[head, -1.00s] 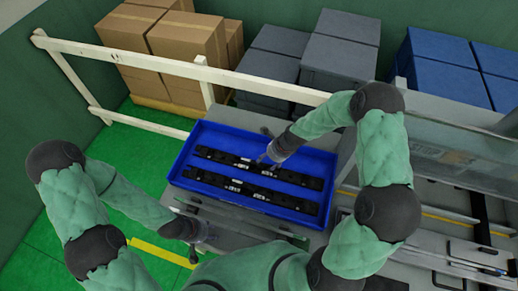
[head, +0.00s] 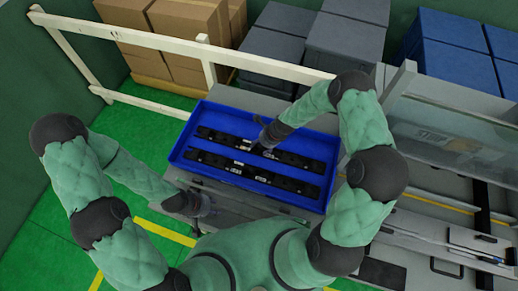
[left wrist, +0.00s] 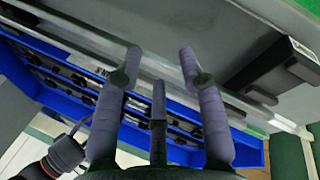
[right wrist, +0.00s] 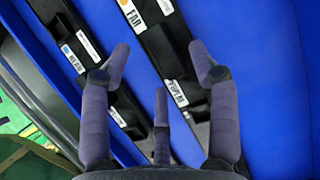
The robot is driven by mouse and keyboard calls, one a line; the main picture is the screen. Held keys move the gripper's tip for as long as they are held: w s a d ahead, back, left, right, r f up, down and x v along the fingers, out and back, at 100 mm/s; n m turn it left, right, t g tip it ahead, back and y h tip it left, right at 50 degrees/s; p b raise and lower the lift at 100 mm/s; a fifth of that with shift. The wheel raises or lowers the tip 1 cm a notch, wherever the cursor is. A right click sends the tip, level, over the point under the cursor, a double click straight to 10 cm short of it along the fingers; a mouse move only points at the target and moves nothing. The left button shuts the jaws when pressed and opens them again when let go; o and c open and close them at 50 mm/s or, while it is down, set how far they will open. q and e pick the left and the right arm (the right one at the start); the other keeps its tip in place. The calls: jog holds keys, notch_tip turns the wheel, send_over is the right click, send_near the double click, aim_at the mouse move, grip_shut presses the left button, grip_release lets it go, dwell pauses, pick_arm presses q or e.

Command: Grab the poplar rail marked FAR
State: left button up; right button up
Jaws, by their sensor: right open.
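Two dark rails lie side by side in a blue tray (head: 325,203). The poplar rail marked FAR (head: 298,161) is the one farther from me. In the right wrist view the FAR rail (right wrist: 158,45) carries white labels reading FAR and POPLAR. The other rail (head: 290,182), marked NEAR, shows to its left in that view (right wrist: 67,22). My right gripper (head: 257,148) is open above the tray, its fingers (right wrist: 160,62) apart on either side of the FAR rail in the picture; contact cannot be told. My left gripper (head: 208,205) is open and empty beside the tray (left wrist: 160,65).
A white wooden railing (head: 170,42) runs behind the tray. Cardboard boxes (head: 190,30), grey crates (head: 340,50) and blue crates (head: 455,60) stand beyond it. A clear panel (head: 450,130) and metal rails are to the right. Green floor lies open at left.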

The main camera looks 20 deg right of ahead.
jog(key=shift+x, duration=0.95)
jog(key=shift+w, duration=0.1)
grip_shut()
